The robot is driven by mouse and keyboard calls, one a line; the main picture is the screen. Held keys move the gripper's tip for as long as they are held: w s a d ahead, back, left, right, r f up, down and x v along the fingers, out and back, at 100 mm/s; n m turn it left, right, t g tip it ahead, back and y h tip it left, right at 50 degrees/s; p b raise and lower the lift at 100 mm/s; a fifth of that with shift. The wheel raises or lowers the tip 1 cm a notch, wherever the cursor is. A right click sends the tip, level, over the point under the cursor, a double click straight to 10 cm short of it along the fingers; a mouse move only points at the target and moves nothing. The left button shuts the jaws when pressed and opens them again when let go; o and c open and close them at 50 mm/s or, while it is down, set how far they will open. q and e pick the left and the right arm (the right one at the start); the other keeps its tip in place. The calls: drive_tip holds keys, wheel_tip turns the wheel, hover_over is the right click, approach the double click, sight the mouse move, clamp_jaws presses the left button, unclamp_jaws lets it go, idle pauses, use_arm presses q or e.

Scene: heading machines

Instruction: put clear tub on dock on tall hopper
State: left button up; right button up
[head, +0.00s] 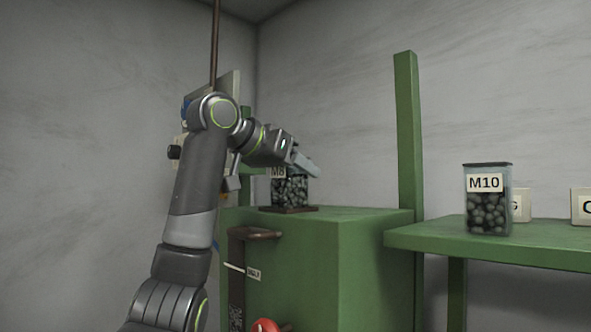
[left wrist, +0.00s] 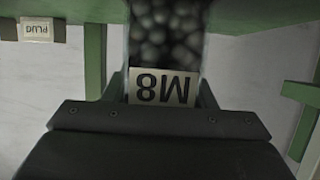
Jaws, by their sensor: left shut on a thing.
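The clear tub (head: 290,192) holds dark balls and carries a label reading M8. It is at the dark dock plate (head: 289,209) on top of the green hopper (head: 375,265); I cannot tell whether it bears fully on the plate. My left gripper (head: 306,168) is shut on the tub's upper part from above and hides its top. In the left wrist view the tub (left wrist: 165,50) shows between the fingers, with its M8 label upside down. My right gripper is in neither view.
Another clear tub, labelled M10 (head: 488,205), stands on the green shelf (head: 430,238) at the right, with small label cards (head: 521,205) behind it. A green post (head: 408,140) rises between hopper and shelf. A red knob (head: 266,325) is low on the hopper's front.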

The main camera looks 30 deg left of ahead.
use_arm(q)
drive_tip(key=shift+a+f, duration=0.1)
drive_tip(key=shift+a, duration=0.1)
drive_tip(key=shift+d, duration=0.15)
drive_tip(key=shift+s+f, duration=0.1)
drive_tip(key=shift+f, duration=0.05)
drive_tip(key=o, duration=1.3)
